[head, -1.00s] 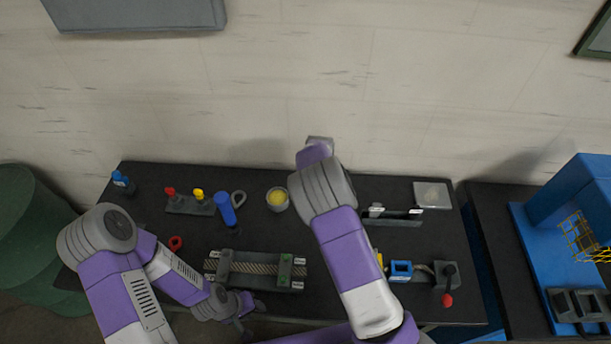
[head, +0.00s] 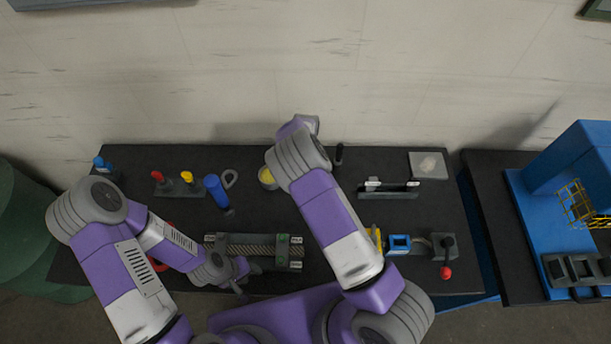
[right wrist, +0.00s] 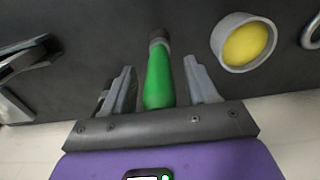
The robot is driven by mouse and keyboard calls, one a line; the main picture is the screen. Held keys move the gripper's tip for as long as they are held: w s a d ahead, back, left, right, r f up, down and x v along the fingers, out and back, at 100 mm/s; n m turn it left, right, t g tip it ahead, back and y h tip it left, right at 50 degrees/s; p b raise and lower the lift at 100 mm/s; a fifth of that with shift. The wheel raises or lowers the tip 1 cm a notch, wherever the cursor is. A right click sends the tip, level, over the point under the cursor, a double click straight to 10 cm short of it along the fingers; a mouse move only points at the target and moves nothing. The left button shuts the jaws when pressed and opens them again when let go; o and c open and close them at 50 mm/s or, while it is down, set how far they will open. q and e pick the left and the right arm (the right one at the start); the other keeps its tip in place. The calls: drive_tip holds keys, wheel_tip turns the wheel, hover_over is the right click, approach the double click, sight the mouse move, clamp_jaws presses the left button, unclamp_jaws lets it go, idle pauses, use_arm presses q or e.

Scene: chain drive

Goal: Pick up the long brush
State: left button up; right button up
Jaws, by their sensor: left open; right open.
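A long tool with a green handle and a dark end (right wrist: 159,80), brush-like, lies on the black table in the right wrist view. My right gripper (right wrist: 160,66) is open, with one finger on each side of the green handle and visible gaps to it. In the head view my right arm hides this tool and the right fingers. A blue-handled tool with a dark tip (head: 214,187) is on the table left of the cup. My left gripper (head: 238,284) is open, low at the table's front edge, apart from both tools.
A cup with yellow contents (head: 266,180) stands beside my right forearm and also shows in the right wrist view (right wrist: 245,43). A chain fixture (head: 255,252) lies in front. A slotted rack (head: 390,190) and a blue block (head: 398,244) are at right.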

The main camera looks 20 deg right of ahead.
drive_tip(key=shift+w, duration=0.1)
drive_tip(key=shift+c, duration=0.5)
clamp_jaws()
drive_tip(key=shift+r, duration=0.1)
